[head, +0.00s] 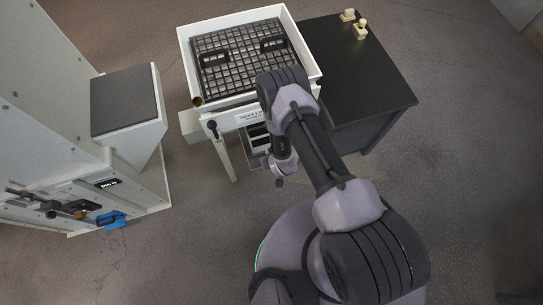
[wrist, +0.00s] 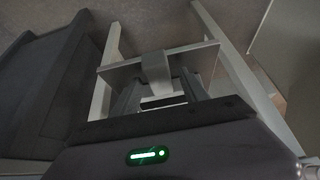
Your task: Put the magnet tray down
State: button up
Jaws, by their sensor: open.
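In the wrist view, my gripper (wrist: 158,92) has its dark fingers apart, on either side of a grey upright tab. The tab stands on a flat light-grey plate (wrist: 196,60), which looks like the magnet tray, lying across a pale frame. I cannot tell whether the fingers touch the tab. In the head view, my arm reaches to the front of a white stand (head: 186,44), and its end hangs low there. My fingertips and the plate cannot be made out in that view.
The stand holds a black grid (head: 235,62) with two handles on top, and a slotted rack (head: 259,135) at its front. A black table (head: 372,85) with small pale items stands to the right. A grey-topped cabinet (head: 125,100) stands to the left. The floor between is clear.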

jog(key=shift+r+p, duration=0.3)
jog(key=shift+r, duration=0.1)
jog(key=p+v, duration=0.5)
jog(key=v, duration=0.6)
jog(key=w+d+r+m, duration=0.1)
jog(key=w+r, duration=0.4)
jog(key=r, duration=0.4)
jog(key=w+r+m, duration=0.1)
jog(key=w+r, duration=0.4)
jog(key=r, duration=0.4)
jog(key=d+r+m, duration=0.2)
jog(key=d+r, duration=0.1)
jog(key=r, duration=1.5)
jog(key=s+d+r+m, duration=0.25)
jog(key=s+r, duration=0.65)
jog(key=r, duration=0.5)
jog(key=s+r+m, duration=0.1)
jog(key=s+r, duration=0.5)
jog(key=s, duration=0.7)
jog(key=shift+d, duration=0.2)
jog(key=shift+s+b, duration=0.1)
jog(key=shift+b, duration=0.2)
